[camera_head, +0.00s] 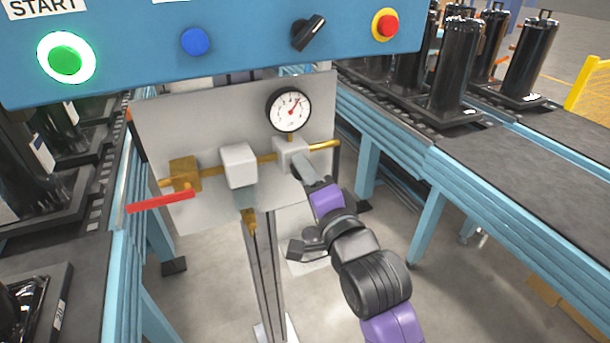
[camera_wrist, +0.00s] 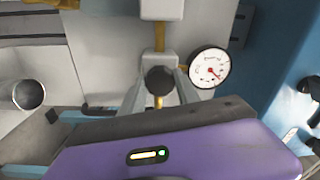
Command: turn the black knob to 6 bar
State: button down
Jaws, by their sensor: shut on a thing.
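The black knob (camera_wrist: 160,80) sits in the middle of the wrist view, between the two grey fingers of my gripper (camera_wrist: 160,92). The fingers are shut on its sides. In the head view my gripper (camera_head: 304,170) reaches up to the pale regulator block (camera_head: 289,152) on the brass pipe, and the knob is hidden there. The round pressure gauge (camera_head: 288,110) is just above the block, its red needle pointing up and slightly right. The gauge also shows in the wrist view (camera_wrist: 209,68), but its numbers are too small to read.
A blue control panel (camera_head: 240,70) overhangs the top, with a green button, a blue button, a black selector and a red button. A red-handled valve (camera_head: 160,201) is at the left of the pipe. Conveyors with black compressors flank both sides.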

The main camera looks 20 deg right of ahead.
jog(key=shift+m, duration=0.6)
jog(key=c, duration=0.9)
grip_release()
jog(key=s+b, duration=0.1)
jog(key=s, duration=0.7)
jog(key=shift+f, duration=0.2)
jog(key=shift+w, duration=0.1)
